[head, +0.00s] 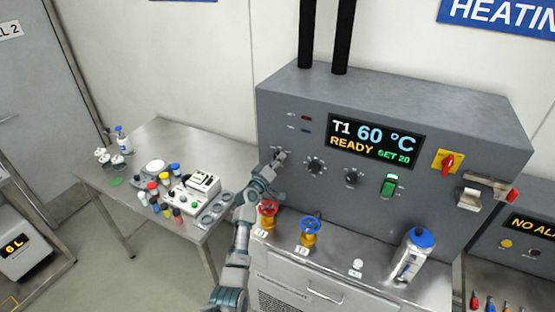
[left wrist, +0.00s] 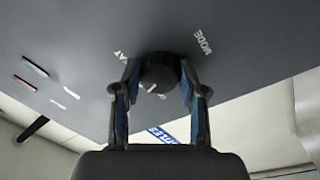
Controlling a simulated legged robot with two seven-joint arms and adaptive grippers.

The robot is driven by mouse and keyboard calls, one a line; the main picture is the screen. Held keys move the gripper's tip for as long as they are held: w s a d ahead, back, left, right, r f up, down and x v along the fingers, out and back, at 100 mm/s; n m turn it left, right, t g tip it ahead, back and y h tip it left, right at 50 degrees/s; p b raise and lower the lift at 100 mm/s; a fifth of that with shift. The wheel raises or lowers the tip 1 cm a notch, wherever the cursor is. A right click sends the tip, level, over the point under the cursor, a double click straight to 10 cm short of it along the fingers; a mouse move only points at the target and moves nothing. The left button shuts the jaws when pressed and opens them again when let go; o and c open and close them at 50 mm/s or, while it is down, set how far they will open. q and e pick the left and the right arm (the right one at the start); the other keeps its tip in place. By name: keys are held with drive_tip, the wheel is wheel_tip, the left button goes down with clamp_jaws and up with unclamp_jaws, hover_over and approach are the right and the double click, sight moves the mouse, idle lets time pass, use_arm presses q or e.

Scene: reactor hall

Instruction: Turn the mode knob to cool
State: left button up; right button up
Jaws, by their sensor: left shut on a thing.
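The mode knob (left wrist: 158,72) is a round dark knob on the grey panel, with a pale mark on its face. The word MODE is printed beside it in the left wrist view, along with a partly hidden label ending in AT. My left gripper (head: 279,158) is shut on this knob, one finger on each side, at the left of the control box (head: 300,95). In the head view the gripper covers most of the knob. The display (head: 374,141) reads T1 60 °C, READY, SET 20. My right gripper is not in view.
Other knobs (head: 315,165), a green switch (head: 389,185) and a red-and-yellow rotary switch (head: 447,162) are on the same panel. A blue-capped bottle (head: 412,256) stands at right.

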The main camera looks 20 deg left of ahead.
use_arm(q)
drive_tip(key=shift+n+y+p, duration=0.5)
drive_tip(key=shift+n+p, duration=1)
drive_tip(key=shift+n, duration=2)
drive_tip(key=o, duration=1.1)
drive_tip(key=shift+f, duration=0.1)
drive_tip(key=shift+o, duration=0.2)
drive_tip(key=shift+a, duration=0.1)
drive_tip(key=shift+a, duration=0.1)
drive_tip(key=s+f, duration=0.1)
drive_tip(key=s, duration=1)
drive_tip(key=shift+s, duration=0.4)
